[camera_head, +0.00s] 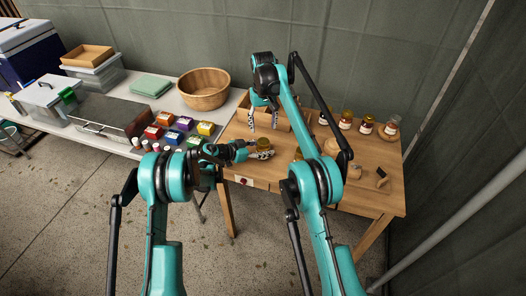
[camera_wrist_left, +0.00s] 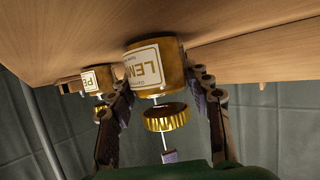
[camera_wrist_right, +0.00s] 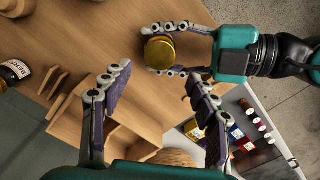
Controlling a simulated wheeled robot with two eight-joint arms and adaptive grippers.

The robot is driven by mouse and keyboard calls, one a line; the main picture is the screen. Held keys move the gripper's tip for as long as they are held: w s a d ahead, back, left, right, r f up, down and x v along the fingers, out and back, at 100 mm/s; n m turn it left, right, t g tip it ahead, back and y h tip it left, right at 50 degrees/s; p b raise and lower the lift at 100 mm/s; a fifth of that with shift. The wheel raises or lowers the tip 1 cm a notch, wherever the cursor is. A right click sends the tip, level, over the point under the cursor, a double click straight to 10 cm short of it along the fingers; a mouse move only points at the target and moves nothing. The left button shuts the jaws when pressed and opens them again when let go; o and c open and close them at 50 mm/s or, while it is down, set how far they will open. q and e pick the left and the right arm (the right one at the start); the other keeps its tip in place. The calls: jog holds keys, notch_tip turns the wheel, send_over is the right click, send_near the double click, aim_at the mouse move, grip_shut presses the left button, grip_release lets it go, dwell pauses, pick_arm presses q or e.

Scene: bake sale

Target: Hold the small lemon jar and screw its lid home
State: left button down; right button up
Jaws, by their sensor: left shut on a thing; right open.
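The small lemon jar (camera_wrist_left: 143,68), amber with a white label, stands on the wooden table, upside down in the left wrist view. Its gold ribbed lid (camera_wrist_left: 166,118) shows at the jar's top end, with a narrow gap between lid and label body; whether threads have caught cannot be told. From above, the lid (camera_wrist_right: 159,52) covers the jar in the right wrist view. My left gripper (camera_head: 262,152) is shut around the jar's sides. My right gripper (camera_wrist_right: 155,100) is open and empty, apart from the jar; it also shows above the table in the head view (camera_head: 263,122).
Several labelled jars (camera_head: 366,125) stand along the table's back right. A wooden divided box (camera_head: 243,111) lies behind my right gripper. A wooden bowl (camera_head: 204,90) and colored boxes (camera_head: 164,119) stand on the adjoining table. Another labelled jar (camera_wrist_left: 97,79) is beyond the lemon jar.

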aim_at(263, 141)
jog(key=shift+r+n, duration=0.3)
jog(key=shift+n, duration=0.9)
jog(key=shift+f, duration=4)
jog(key=c, duration=1.2)
jog(key=o, duration=1.4)
